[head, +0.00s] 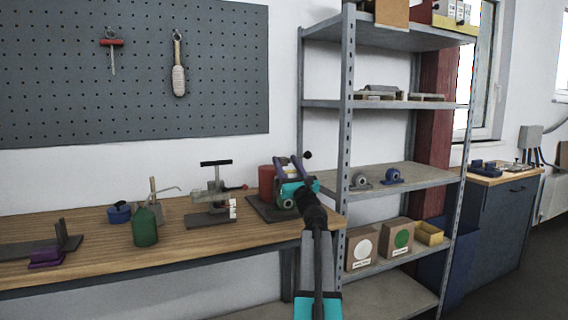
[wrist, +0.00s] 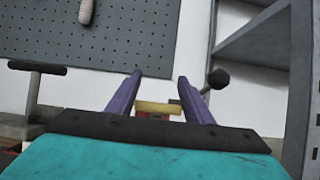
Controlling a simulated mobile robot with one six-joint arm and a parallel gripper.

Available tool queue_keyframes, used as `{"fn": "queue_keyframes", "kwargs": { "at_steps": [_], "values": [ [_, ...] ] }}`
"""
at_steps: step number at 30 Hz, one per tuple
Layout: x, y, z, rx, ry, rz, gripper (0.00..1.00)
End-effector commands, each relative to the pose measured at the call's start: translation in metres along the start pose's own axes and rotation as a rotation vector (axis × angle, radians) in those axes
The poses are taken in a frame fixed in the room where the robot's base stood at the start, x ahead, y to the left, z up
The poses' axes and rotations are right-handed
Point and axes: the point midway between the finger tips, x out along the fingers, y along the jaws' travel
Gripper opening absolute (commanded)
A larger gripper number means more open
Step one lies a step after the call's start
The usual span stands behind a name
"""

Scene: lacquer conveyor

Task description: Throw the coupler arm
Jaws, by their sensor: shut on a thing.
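The coupler stands at the right end of the wooden bench on a dark base plate (head: 262,210), with a red cylinder (head: 266,183) at its back left. Its arm ends in a black knob (head: 308,155), which also shows in the wrist view (wrist: 218,78) just right of the right finger. My gripper hides much of the coupler, and the exact grip point is hidden.
A press-like device with a black T-handle (head: 216,163) stands left of the coupler. A metal shelf post (head: 347,130) rises close on the right. The pegboard (head: 140,70) is behind.

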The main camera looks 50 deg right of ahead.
Motion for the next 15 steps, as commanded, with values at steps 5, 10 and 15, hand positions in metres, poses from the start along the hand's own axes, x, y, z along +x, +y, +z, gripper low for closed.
{"fn": "queue_keyframes", "kwargs": {
  "at_steps": [5,10,15],
  "values": [
    [-0.009,-0.0029,0.0007,0.0,-0.004,-0.005,0.12],
    [-0.008,-0.0011,-0.0012,0.001,-0.002,-0.002,0.41],
    [-0.0075,0.0001,-0.0021,0.001,-0.001,-0.001,0.66]
  ]
}}
